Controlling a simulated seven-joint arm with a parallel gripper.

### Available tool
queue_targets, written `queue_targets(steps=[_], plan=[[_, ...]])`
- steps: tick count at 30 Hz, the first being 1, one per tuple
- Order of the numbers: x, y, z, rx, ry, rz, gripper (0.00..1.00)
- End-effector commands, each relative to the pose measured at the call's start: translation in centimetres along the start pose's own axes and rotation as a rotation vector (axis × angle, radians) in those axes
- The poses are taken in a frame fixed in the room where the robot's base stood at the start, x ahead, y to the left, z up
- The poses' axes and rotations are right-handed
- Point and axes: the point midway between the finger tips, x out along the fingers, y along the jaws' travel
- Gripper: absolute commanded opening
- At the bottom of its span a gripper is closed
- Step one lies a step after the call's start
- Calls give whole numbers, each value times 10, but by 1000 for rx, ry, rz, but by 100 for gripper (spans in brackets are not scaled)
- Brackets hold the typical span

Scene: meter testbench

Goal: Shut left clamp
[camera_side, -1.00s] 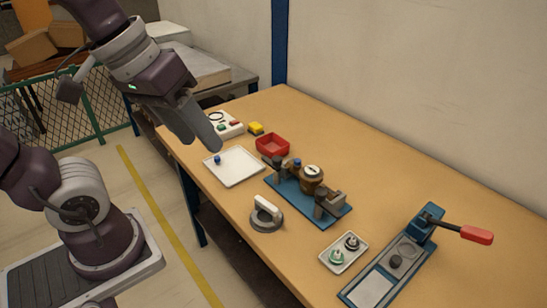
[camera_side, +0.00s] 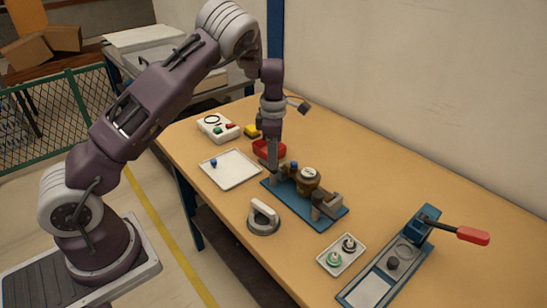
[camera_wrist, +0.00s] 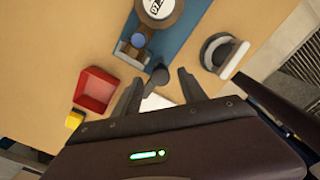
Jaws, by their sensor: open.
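A round brown meter with a white face (camera_side: 308,175) sits on a blue base plate (camera_side: 270,183); its face also shows in the wrist view (camera_wrist: 157,8). The left clamp, a grey block (camera_wrist: 131,52) with a dark round knob (camera_wrist: 160,76), stands at the plate's left end. A blue round cap (camera_wrist: 138,40) is beside it. My gripper (camera_side: 271,162) points down over this end of the plate and partly hides the clamp in the side view. In the wrist view its fingers (camera_wrist: 159,79) are apart, with the dark knob between them; contact cannot be told.
The right clamp (camera_side: 326,204) stands at the plate's other end. A red bin (camera_side: 262,150), a white tray (camera_side: 231,170) and a grey ring with a white handle (camera_side: 263,216) are close by. A red-handled press (camera_side: 428,215) and a small tray (camera_side: 341,253) lie to the right.

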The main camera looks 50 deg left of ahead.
Motion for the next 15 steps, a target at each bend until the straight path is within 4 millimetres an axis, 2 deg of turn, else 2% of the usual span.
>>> queue_targets(steps=[4, 11, 15], plan=[[13, 0, 0, 0, 0, 0, 50], [14, 0, 0, 2, -1, 1, 50], [14, 0, 0, 2, -1, 1, 22]])
